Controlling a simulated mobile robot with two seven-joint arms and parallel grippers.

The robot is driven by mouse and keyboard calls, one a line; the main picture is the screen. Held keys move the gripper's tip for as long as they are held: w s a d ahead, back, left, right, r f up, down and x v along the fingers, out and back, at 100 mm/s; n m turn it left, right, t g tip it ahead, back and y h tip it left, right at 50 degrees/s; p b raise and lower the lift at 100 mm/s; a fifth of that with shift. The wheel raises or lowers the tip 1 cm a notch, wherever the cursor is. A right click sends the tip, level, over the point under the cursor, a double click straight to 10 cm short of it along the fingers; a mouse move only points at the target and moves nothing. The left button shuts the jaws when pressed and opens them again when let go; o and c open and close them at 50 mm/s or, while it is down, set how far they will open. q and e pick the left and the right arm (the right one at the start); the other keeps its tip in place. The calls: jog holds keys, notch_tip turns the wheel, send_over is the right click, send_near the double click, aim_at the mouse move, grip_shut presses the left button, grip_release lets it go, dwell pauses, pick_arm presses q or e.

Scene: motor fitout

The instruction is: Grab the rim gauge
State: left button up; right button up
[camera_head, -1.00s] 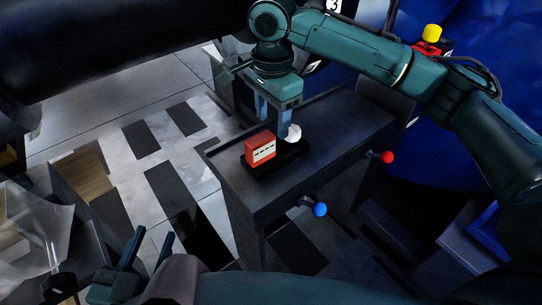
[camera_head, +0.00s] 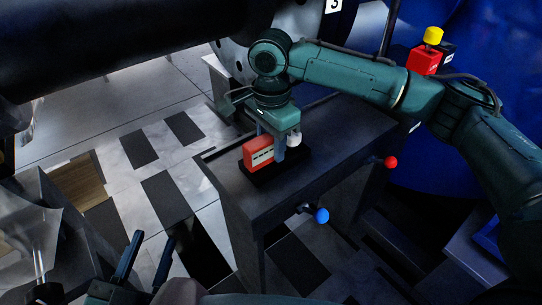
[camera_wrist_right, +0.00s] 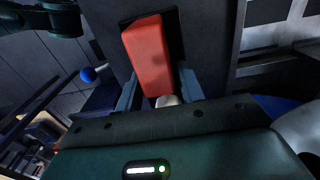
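The red block with a pale marked face, which looks like the rim gauge (camera_head: 257,152), sits on a dark base on the grey bench. It also shows in the right wrist view (camera_wrist_right: 147,52). A white rounded piece (camera_head: 294,139) is beside it. My right gripper (camera_head: 271,146) points down over the block, fingers apart. In the right wrist view its fingers (camera_wrist_right: 159,90) stand either side of the block's near end, with visible gaps; contact is not clear. My left gripper (camera_head: 148,262) is open and empty at the bottom left, away from the bench.
The grey bench (camera_head: 330,165) has a red knob (camera_head: 391,162) and a blue knob (camera_head: 321,215) on its side. A red box with a yellow button (camera_head: 432,36) is at the upper right. A big dark cylinder (camera_head: 150,40) hangs across the upper left.

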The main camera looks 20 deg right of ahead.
grip_shut()
dwell(0.3)
jog(key=shift+r, duration=0.15)
